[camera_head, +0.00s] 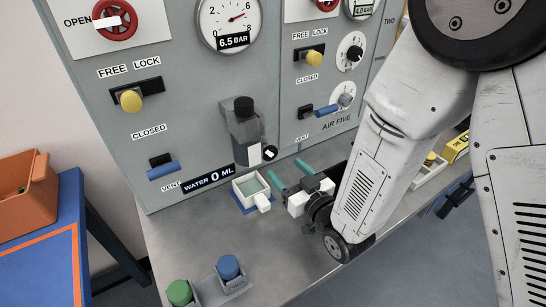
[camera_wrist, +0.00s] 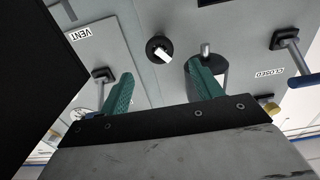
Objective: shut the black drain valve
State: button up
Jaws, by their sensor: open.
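In the wrist view my gripper (camera_wrist: 160,72) is empty, with a fingertip on either side of the knob's line. The fingers appear apart from the valve.
A blue vent lever (camera_head: 163,170) is at left and another blue lever (camera_head: 327,110) at right. Blue (camera_head: 228,267) and green (camera_head: 179,292) buttons sit at the front. The bench (camera_head: 200,240) is bare between.

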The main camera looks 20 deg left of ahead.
aim_at(271, 156)
jog(key=x, duration=0.7)
jog(key=shift+w+a+f, duration=0.15)
jog(key=shift+w+f, duration=0.05)
jog(key=shift+f, duration=0.15)
jog(key=c, duration=1)
